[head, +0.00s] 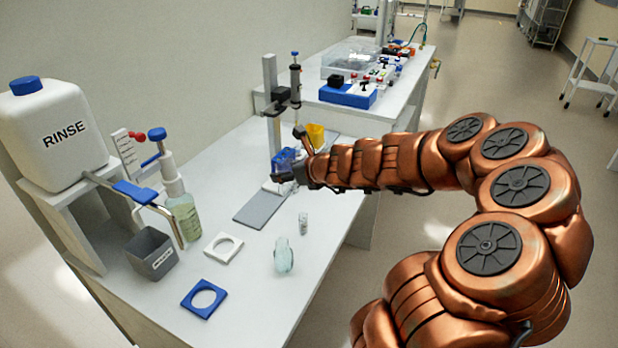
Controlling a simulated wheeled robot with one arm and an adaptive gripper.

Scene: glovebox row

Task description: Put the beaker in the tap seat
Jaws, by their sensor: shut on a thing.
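My gripper (287,174) is at the far end of the bench, low beside the upright stand. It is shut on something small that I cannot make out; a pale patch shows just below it. A clear rounded glass vessel (284,256) stands on the bench nearer to me, apart from the gripper. I cannot tell whether it is the beaker. A blue square plate with a round opening (188,302) and a white one (211,256) lie at the near left. I cannot tell which, if either, is the tap seat.
A white RINSE jug (50,125) sits on a raised shelf at left, beside a pump bottle (185,218) and a grey bin (151,263). A grey mat (260,209), a small vial (303,223), a stand (270,90) and a yellow cup (316,135) are on the bench.

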